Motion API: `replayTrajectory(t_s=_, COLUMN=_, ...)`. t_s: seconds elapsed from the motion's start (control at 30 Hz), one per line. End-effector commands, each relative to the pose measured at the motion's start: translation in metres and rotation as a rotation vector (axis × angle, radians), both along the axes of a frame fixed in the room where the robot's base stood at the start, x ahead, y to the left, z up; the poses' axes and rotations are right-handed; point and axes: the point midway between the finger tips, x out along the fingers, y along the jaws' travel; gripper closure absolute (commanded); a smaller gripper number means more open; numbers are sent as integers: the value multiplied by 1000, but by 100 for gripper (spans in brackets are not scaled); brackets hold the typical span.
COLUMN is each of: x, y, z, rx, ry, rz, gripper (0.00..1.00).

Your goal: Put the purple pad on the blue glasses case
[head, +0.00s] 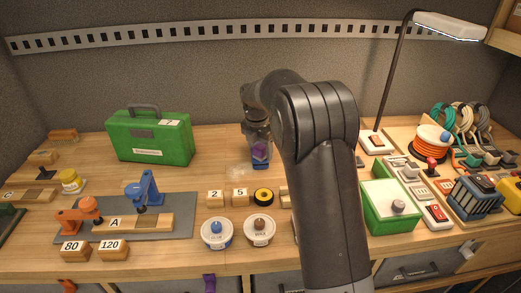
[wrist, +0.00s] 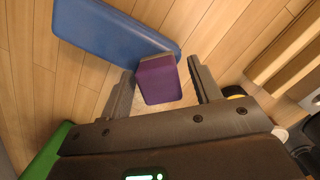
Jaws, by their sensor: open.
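The purple pad (wrist: 160,82) is a small block between my gripper's two fingers in the wrist view, with a gap visible on its right side. It also shows in the head view (head: 260,151), just below my gripper (head: 258,135). The blue glasses case (wrist: 112,26) is a long, flat, rounded piece; the pad overlaps its right end in the wrist view. Part of the case (head: 260,163) shows below the pad in the head view. My gripper (wrist: 160,66) is open. I cannot tell whether the pad's underside rests fully on the case.
A green toolbox (head: 150,137) stands to the left. Wooden blocks, a yellow-black tape roll (head: 263,195) and two round tubs (head: 217,232) are in front. A lamp base (head: 375,142) and a green box (head: 390,206) stand to the right. My arm hides part of the bench.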

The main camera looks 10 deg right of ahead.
Motion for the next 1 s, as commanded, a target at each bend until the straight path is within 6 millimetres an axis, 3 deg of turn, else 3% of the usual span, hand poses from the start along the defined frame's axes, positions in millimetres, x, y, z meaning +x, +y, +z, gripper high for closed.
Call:
replayTrajectory(t_s=0.17, x=-1, y=2, z=23, rx=1, ry=-5, rz=1, gripper=42)
replayTrajectory(t_s=0.5, x=-7, y=8, z=93, rx=1, ry=-4, rz=-1, gripper=42)
replayTrajectory(t_s=0.77, x=-11, y=10, z=121, rx=1, ry=-4, rz=-7, gripper=42)
replayTrajectory(t_s=0.87, x=-20, y=7, z=130, rx=8, ry=-18, rz=-56, gripper=42)
replayTrajectory(t_s=1.0, x=-49, y=-4, z=149, rx=37, ry=-62, rz=-230, gripper=42)
